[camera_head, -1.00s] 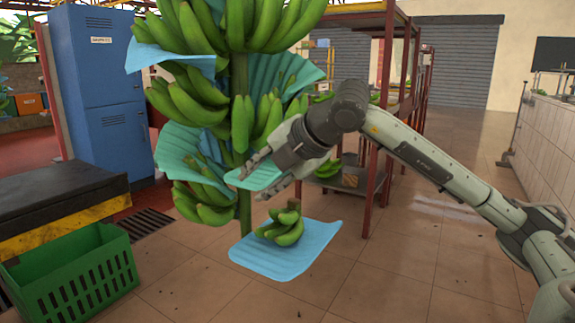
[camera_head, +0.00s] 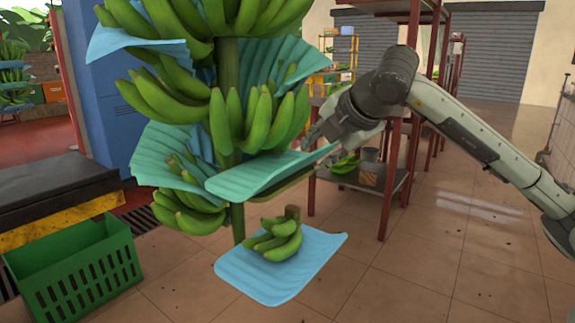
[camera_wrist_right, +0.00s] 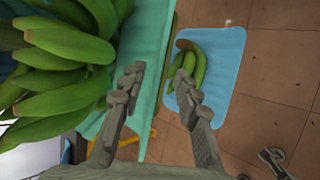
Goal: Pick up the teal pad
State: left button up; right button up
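The teal pad (camera_head: 262,172) is a thin ribbed sheet, sticking out to the right from the hanging banana stem (camera_head: 228,70) in the head view. Its right end lies at my right gripper (camera_head: 322,140). In the right wrist view, the two fingers of this gripper (camera_wrist_right: 158,85) stand apart, with the teal pad (camera_wrist_right: 154,70) seen edge-on between them. The gap looks wider than the pad; whether either finger touches it, I cannot tell. My left gripper is not in view.
Below lies a light blue pad (camera_head: 275,285) with a small banana hand (camera_head: 277,240) on it. More pads and bunches hang close on the stem. A red-framed rack (camera_head: 405,130) stands behind my right arm. A green crate (camera_head: 75,275) is at lower left. The tiled floor at right is clear.

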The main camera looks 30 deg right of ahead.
aim_at(305, 163)
jog(key=shift+w+f, duration=0.3)
jog(key=shift+w, duration=0.05)
jog(key=x, duration=0.3)
jog(key=p+x, duration=0.1)
jog(key=x, duration=0.2)
jog(key=shift+w+d, duration=0.3)
jog(key=shift+w, duration=0.15)
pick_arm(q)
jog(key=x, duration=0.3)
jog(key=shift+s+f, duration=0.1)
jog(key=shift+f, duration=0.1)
pick_arm(e)
jog(key=shift+c, duration=0.5)
grip_shut()
